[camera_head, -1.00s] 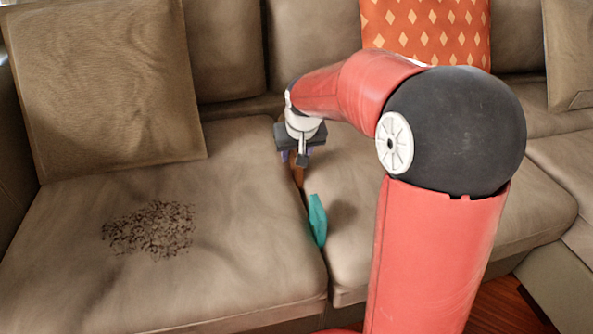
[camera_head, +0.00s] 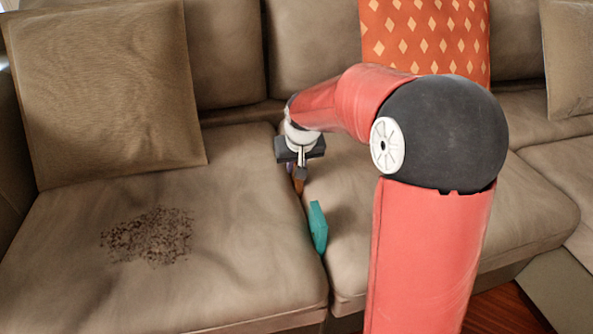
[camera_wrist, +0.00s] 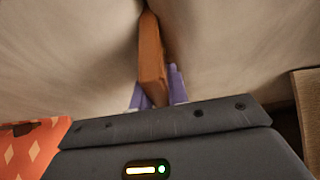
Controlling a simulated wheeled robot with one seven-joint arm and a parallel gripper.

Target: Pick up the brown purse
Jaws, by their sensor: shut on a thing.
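The brown purse (camera_wrist: 151,55) is a flat, narrow brown thing in the wrist view, standing on edge in the gap between two sofa cushions. A small part of the purse (camera_head: 299,182) shows below my gripper in the head view. My gripper (camera_wrist: 155,92) has purple fingers, one on each side of the purse's near end, and it is shut on it. In the head view my gripper (camera_head: 296,172) points down at the seam between the seat cushions. Its fingers are mostly hidden there.
A teal block-like thing (camera_head: 318,227) stands at the seam, nearer than the purse. The left seat cushion (camera_head: 90,220) has a dark speckled patch (camera_head: 150,236). A brown pillow (camera_head: 105,85) leans at the left and an orange pillow (camera_head: 425,40) at the back.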

